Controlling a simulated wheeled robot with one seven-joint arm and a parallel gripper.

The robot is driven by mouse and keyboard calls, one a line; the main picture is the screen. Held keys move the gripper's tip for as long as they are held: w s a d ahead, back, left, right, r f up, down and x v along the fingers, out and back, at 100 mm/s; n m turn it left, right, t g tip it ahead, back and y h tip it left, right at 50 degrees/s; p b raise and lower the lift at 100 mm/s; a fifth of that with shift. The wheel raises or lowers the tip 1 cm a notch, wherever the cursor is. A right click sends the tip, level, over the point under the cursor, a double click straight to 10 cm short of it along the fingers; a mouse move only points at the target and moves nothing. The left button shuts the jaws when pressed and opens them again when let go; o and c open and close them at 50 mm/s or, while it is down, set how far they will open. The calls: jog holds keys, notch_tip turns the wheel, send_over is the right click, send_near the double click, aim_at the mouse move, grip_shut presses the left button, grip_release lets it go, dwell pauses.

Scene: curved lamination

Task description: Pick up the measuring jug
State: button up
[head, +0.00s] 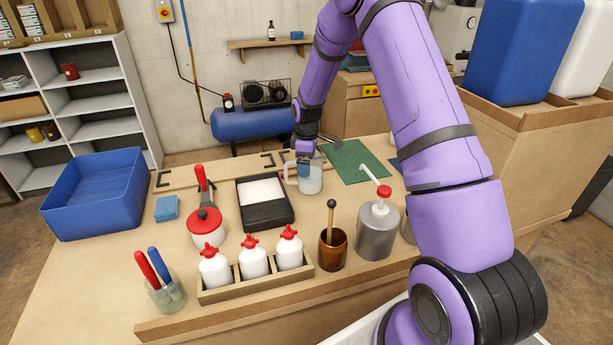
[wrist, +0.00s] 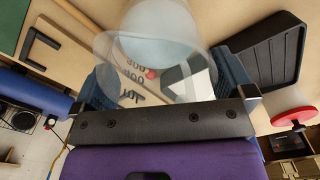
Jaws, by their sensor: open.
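The measuring jug (head: 313,183) is a clear, see-through vessel with a handle on its left, standing upright on the bench in the head view. It also fills the upper middle of the wrist view (wrist: 160,52), with dark markings seen on or through it. My gripper (head: 304,169) is at the jug, coming from behind and above. In the wrist view my gripper (wrist: 163,76) is open, with one blue finger on each side of the jug. I cannot tell whether either finger touches it. My arm does not hide the jug's front.
A black tray (head: 269,217) with a white slab stands left of the jug. A green mat (head: 347,158) lies to the right. A grey pump can (head: 376,236), a brown pot (head: 332,253) and a rack of white bottles (head: 256,283) stand nearer the front edge.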

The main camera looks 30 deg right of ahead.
jog(key=shift+f, duration=0.25)
jog(key=c, duration=1)
